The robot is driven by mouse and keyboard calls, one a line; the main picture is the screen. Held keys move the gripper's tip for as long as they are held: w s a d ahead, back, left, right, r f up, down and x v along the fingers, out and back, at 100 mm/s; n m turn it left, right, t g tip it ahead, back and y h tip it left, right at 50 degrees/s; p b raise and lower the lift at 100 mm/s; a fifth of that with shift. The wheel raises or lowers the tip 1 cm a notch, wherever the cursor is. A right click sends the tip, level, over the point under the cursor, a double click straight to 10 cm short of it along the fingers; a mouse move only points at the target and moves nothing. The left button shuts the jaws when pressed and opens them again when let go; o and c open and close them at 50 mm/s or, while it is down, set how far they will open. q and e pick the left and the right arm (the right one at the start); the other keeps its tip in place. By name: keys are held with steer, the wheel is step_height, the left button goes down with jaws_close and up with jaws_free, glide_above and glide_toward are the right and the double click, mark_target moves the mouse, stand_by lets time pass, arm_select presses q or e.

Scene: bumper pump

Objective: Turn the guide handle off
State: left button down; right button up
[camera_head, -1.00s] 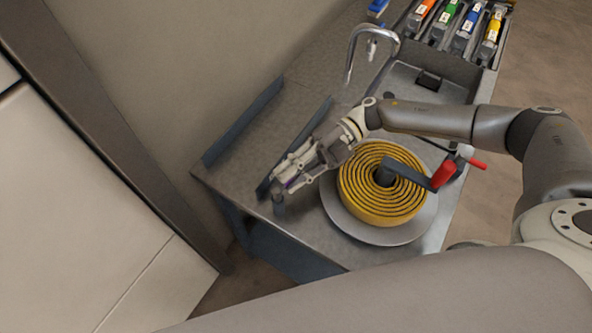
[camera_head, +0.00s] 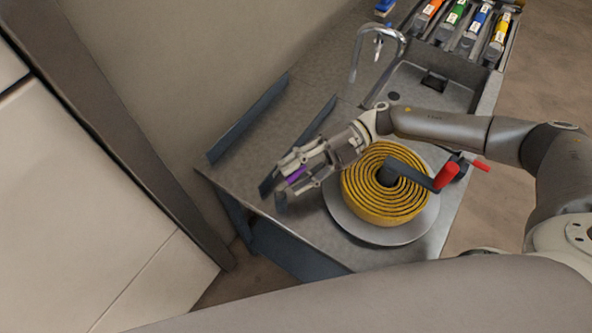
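My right gripper (camera_head: 285,177) reaches in from the right over the left front corner of the metal counter. Its fingers are apart, with a small purple piece (camera_head: 296,174) between them. I cannot tell whether the fingers touch it. The purple piece may be the guide handle, but the gripper hides most of it. A short dark post (camera_head: 280,201) stands just below the fingertips, at the near end of a dark upright plate (camera_head: 318,121). My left gripper is not in view.
A yellow coiled hose (camera_head: 362,200) lies on a round plate (camera_head: 385,236) with a red-handled crank (camera_head: 447,176). A smaller red handle (camera_head: 481,165) sits at the counter's right edge. A faucet (camera_head: 376,31), sink (camera_head: 455,97) and several coloured levers are behind.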

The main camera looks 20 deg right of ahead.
steer(key=v, duration=1.1)
steer(key=shift+w+d, duration=0.1)
steer(key=shift+d, duration=0.3)
